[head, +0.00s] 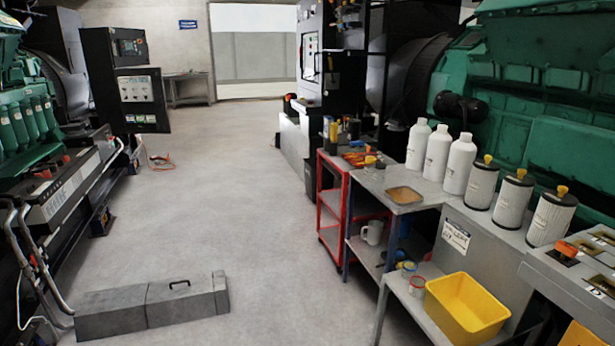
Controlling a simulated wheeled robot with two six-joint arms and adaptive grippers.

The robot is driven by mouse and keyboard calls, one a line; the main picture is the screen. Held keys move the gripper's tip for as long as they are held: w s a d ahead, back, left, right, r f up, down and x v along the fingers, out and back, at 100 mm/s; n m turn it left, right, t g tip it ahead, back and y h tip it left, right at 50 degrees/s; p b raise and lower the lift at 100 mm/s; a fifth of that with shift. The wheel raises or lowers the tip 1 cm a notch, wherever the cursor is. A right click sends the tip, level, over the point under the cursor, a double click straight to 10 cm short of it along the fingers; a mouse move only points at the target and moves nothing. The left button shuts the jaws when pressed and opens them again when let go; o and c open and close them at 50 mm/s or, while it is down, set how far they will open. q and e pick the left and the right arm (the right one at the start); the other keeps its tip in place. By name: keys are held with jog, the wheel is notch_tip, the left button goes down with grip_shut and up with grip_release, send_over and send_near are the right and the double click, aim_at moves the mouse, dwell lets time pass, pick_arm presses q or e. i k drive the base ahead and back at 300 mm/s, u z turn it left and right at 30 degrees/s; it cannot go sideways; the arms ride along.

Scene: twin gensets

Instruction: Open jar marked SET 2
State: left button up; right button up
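I cannot read the mark SET 2 on anything here. Two small jar-like containers stand at the left end of the low grey shelf: one with a blue and yellow top (408,269) and one pale with red at its top (417,287). More small round items (396,257) sit just behind them, partly hidden. Whether any of these is lidded or open is too small to tell. Neither of my grippers is in view.
A yellow bin (467,307) stands right of the small containers. A red cart (331,205) adjoins.

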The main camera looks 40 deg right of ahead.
aim_at(379, 175)
jog(key=u, duration=0.15)
jog(key=i, duration=0.8)
jog(key=z, duration=0.45)
jog(key=i, duration=1.8)
jog(key=z, duration=1.15)
jog(key=i, duration=1.15)
jog(key=z, duration=1.45)
jog(key=i, duration=0.6)
jog(key=z, duration=0.45)
